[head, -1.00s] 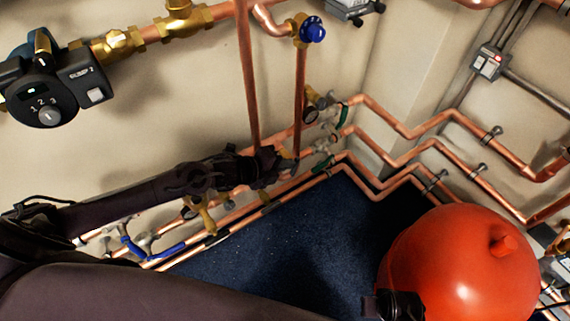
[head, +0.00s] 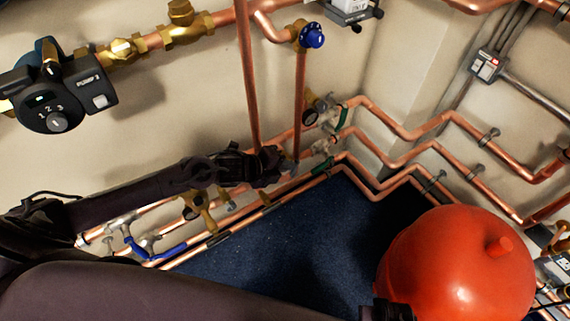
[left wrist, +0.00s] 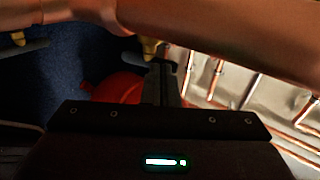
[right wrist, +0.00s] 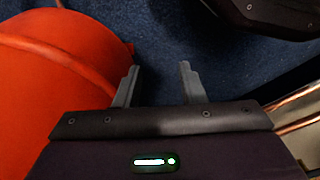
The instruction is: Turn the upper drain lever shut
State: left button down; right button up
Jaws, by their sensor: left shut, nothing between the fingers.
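My left gripper (head: 276,160) is shut and empty, beside the copper pipes low on the wall. In the left wrist view its closed fingers (left wrist: 161,84) lie close under a large blurred copper pipe (left wrist: 220,32). Brass fittings (left wrist: 151,48) with dark levers show past that pipe. In the head view, brass valves (head: 208,222) hang at the lower pipes behind my left arm. Green levers (head: 342,118) are to the right of the gripper and blue levers (head: 172,251) to the left. I cannot tell which is the upper drain lever. My right gripper (right wrist: 157,68) is open and empty.
A red tank (head: 455,265) stands at the lower right, close beside my right gripper. A vertical copper pipe (head: 248,80) comes down behind the left gripper. A pump (head: 48,90) is at the upper left. The blue floor (head: 300,240) is clear.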

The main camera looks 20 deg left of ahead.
pick_arm(q)
jog(key=w+d+r+g+y+p, duration=0.1)
jog(key=p, duration=0.2)
jog(key=shift+w+g, duration=0.15)
jog(key=shift+g, duration=0.15)
pick_arm(e)
jog(key=s+d+f, duration=0.2)
jog(key=s+f, duration=0.3)
jog(key=f, duration=0.1)
jog(key=shift+s, duration=0.3)
pick_arm(q)
jog(key=shift+w+d, duration=0.15)
pick_arm(e)
jog(key=shift+d, duration=0.1)
pick_arm(q)
jog(key=shift+p, duration=0.35)
